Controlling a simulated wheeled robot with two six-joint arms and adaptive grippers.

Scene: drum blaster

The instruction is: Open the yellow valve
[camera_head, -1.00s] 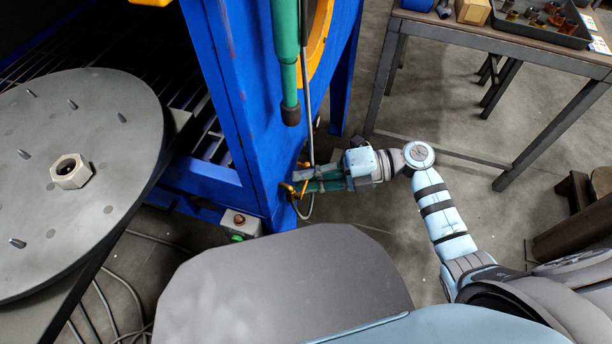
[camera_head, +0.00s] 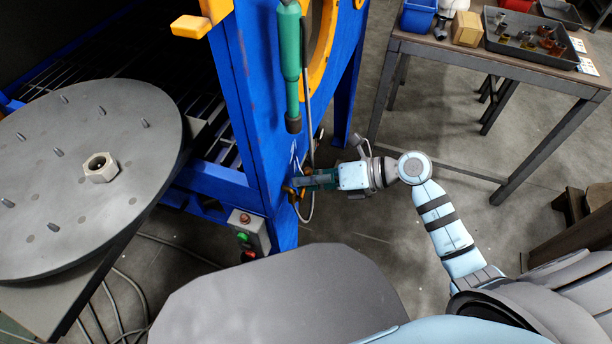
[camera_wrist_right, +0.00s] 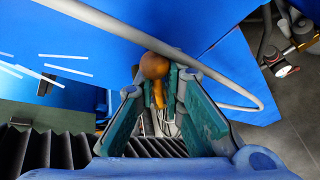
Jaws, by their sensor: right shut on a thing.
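The yellow valve (camera_wrist_right: 157,93) has a rounded orange-yellow end and sits low on the blue machine frame. In the head view only small yellow parts of the valve (camera_head: 289,197) show, by the machine's corner post. My right gripper (camera_wrist_right: 155,76) has its green-padded fingers on both sides of the valve handle and is shut on it. In the head view my right gripper (camera_head: 300,184) reaches in from the right, against the blue post. The fingers partly hide the valve there. My left gripper is not in view.
A grey hose (camera_wrist_right: 190,62) loops around the valve area. A button box (camera_head: 249,232) is on the post's lower left. A round turntable (camera_head: 75,200) stands at left, a workbench (camera_head: 500,65) at upper right.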

